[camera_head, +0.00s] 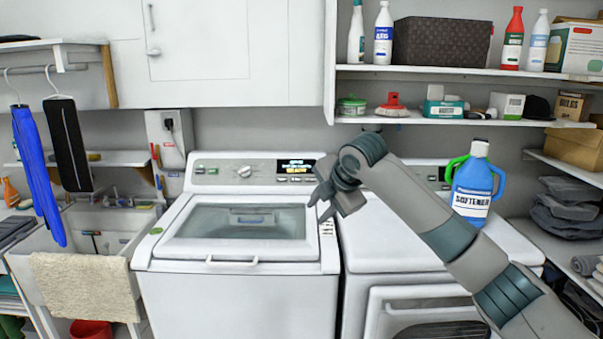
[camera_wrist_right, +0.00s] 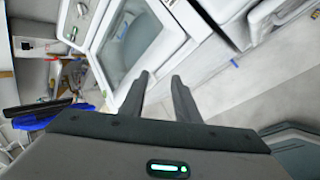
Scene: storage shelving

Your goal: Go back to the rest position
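My right gripper (camera_head: 322,203) is raised in front of the gap between the washing machine and the white machine beside it. In the right wrist view its two fingers (camera_wrist_right: 160,84) stand apart with nothing between them. My right arm comes in from the lower right and hides part of the machine behind it. My left gripper is in neither view.
A top-loading washer (camera_head: 235,285) with its lid closed stands in the middle. A white machine (camera_head: 360,250) is right of it, with a blue softener bottle (camera_head: 474,183) on top. A sink (camera_head: 110,222) is at left; shelves (camera_head: 460,70) hang above.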

